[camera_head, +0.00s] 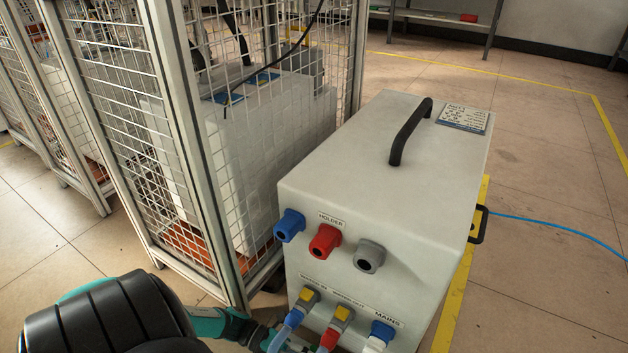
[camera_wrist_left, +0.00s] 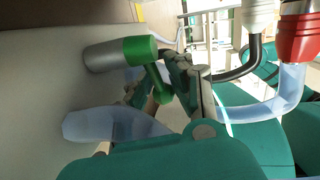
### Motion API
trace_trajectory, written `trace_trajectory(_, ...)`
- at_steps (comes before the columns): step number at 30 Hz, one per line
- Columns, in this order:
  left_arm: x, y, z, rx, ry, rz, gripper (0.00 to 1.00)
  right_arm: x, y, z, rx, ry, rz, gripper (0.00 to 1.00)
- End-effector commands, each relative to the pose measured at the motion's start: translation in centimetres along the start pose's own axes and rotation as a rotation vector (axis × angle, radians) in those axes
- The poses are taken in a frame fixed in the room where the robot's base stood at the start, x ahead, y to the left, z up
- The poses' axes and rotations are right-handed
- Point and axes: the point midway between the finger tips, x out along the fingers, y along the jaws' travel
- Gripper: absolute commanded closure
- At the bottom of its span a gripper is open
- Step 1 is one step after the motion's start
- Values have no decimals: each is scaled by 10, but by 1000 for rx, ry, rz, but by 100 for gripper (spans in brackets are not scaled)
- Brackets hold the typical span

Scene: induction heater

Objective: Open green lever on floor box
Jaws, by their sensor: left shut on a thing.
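The floor box (camera_head: 430,190) is a large light-grey box with a black top handle in the head view. The green lever (camera_wrist_left: 136,50) shows in the left wrist view, on a grey cylindrical fitting (camera_wrist_left: 103,57) at the box's pale wall. Its green arm sticks out between the fingers of my left gripper (camera_wrist_left: 160,88), which is shut on it. In the head view my left gripper (camera_head: 262,338) is low at the front of the box, partly cut off by the bottom edge. The lever is hidden there. My right gripper is not in view.
Blue (camera_head: 289,226), red (camera_head: 325,241) and grey (camera_head: 369,257) sockets project from the box front. Hoses run from yellow-topped connectors below them, close to my gripper. A wire-mesh cage (camera_head: 130,110) stands left of the box. Open floor (camera_head: 560,150) lies to the right.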

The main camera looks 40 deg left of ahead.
Motion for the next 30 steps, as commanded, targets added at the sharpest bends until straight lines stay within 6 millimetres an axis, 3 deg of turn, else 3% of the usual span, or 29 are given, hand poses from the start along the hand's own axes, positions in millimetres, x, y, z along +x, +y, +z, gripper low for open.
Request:
trace_trajectory(1,-2,4,0,-2,-3,13,100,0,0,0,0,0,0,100)
trace_trajectory(2,-2,4,0,-2,-3,13,80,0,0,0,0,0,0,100)
trace_trajectory(5,-2,4,0,-2,-3,11,67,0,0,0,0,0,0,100)
trace_trajectory(14,-4,2,0,-1,-2,6,67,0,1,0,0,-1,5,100)
trace_trajectory(24,-55,3,-1,-2,-3,10,67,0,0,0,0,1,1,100)
trace_trajectory(30,-75,3,0,-2,-3,9,67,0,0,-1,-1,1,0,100)
